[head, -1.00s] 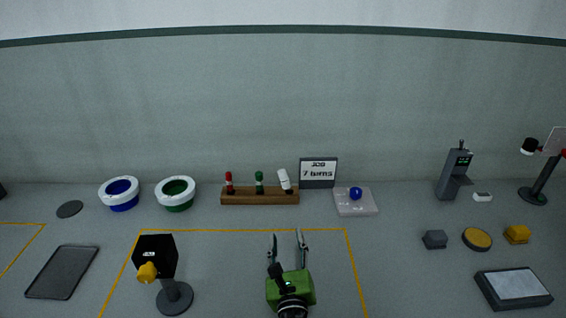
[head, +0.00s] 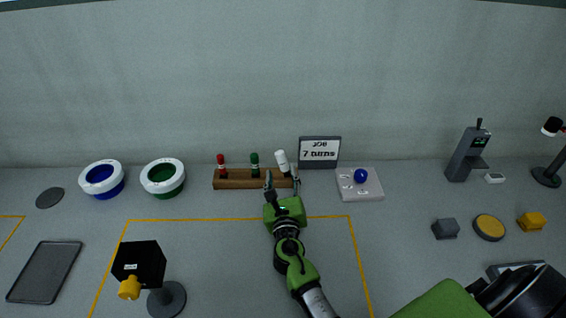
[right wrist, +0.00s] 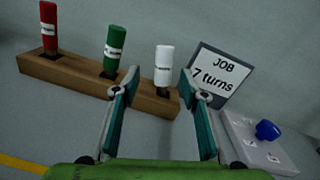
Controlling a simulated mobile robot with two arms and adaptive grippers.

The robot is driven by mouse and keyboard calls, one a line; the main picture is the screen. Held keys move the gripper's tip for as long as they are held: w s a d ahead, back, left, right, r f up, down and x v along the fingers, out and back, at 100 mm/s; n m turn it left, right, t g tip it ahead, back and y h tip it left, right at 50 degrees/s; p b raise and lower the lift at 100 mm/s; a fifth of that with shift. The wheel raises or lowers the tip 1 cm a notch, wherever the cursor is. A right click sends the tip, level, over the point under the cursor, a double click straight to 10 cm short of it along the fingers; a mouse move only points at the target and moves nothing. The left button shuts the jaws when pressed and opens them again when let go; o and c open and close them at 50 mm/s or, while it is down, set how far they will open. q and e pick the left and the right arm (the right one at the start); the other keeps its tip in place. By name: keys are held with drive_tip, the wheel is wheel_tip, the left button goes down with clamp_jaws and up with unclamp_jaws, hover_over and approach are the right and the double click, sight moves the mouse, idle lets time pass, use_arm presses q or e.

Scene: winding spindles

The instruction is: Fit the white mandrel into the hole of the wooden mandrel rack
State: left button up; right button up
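The white mandrel (head: 282,162) is at the right end of the wooden mandrel rack (head: 232,182). In the head view it leans, its top to the left, unlike the upright red and green ones. Its dark lower end meets the rack's top; I cannot tell how deep it sits. My right gripper (head: 281,181) is open in front of the rack's right end. In the right wrist view its fingers (right wrist: 158,84) are spread, with the white mandrel (right wrist: 163,64) beyond and between them, apparently untouched. My left gripper is not in view.
A red mandrel (head: 221,164) and a green mandrel (head: 255,163) stand in the rack. A job sign (head: 319,150) reading "7 turns" and a pale tray (head: 360,192) with a blue ball-like knob (head: 361,176) are to the right. White-rimmed bowls (head: 163,179) are at left.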

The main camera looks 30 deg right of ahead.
sight(283, 164)
drive_tip(key=shift+w+d+r, duration=0.1)
drive_tip(key=shift+w+d, duration=0.3)
drive_tip(key=shift+w, duration=0.15)
drive_tip(key=x, duration=0.4)
drive_tip(key=shift+d, duration=0.25)
drive_tip(key=shift+c, duration=1.2)
clamp_jaws()
